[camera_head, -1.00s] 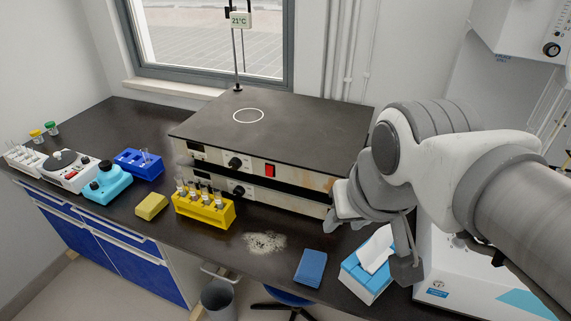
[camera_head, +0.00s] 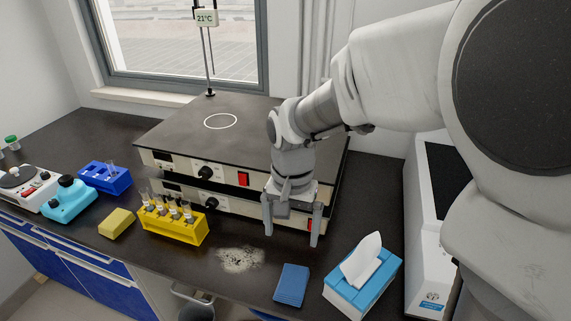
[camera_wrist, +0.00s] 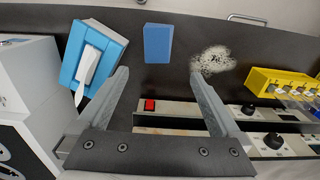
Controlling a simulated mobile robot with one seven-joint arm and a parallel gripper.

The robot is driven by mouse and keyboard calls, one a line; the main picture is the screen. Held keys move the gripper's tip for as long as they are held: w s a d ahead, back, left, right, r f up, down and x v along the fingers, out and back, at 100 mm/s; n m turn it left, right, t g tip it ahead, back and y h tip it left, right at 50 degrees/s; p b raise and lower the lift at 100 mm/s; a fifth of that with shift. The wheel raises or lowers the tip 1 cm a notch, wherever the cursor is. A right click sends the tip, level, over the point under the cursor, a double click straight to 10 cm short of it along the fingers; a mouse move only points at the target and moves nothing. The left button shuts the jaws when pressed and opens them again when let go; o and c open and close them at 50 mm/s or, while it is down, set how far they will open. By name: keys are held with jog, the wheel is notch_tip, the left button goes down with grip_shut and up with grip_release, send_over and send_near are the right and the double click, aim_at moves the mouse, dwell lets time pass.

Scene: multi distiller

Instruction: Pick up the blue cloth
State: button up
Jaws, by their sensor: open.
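The blue cloth (camera_head: 292,285) is a small flat blue rectangle lying on the dark bench near its front edge. It also shows in the wrist view (camera_wrist: 158,43), beyond the gap between my fingers. My gripper (camera_head: 292,238) is open and empty, pointing down in front of the heating units. It is above the bench, behind the cloth and apart from it. In the wrist view my gripper's fingers (camera_wrist: 160,78) are spread wide, with nothing between them.
A blue tissue box (camera_head: 362,283) stands right of the cloth. A pale powder spill (camera_head: 240,260) lies to its left. A yellow tube rack (camera_head: 174,222) and yellow sponge (camera_head: 117,222) are further left. Stacked heating units (camera_head: 225,180) stand behind my gripper. A white instrument (camera_head: 428,230) is at right.

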jog(key=b, duration=0.2)
send_over(292, 280)
jog(key=f, duration=1.1)
jog(key=shift+a, duration=0.2)
jog(key=f, duration=0.3)
jog(key=f+b, duration=0.1)
jog(key=f, duration=0.1)
jog(key=shift+d+f, duration=0.2)
jog(key=shift+f, duration=0.2)
jog(key=c, duration=1.1)
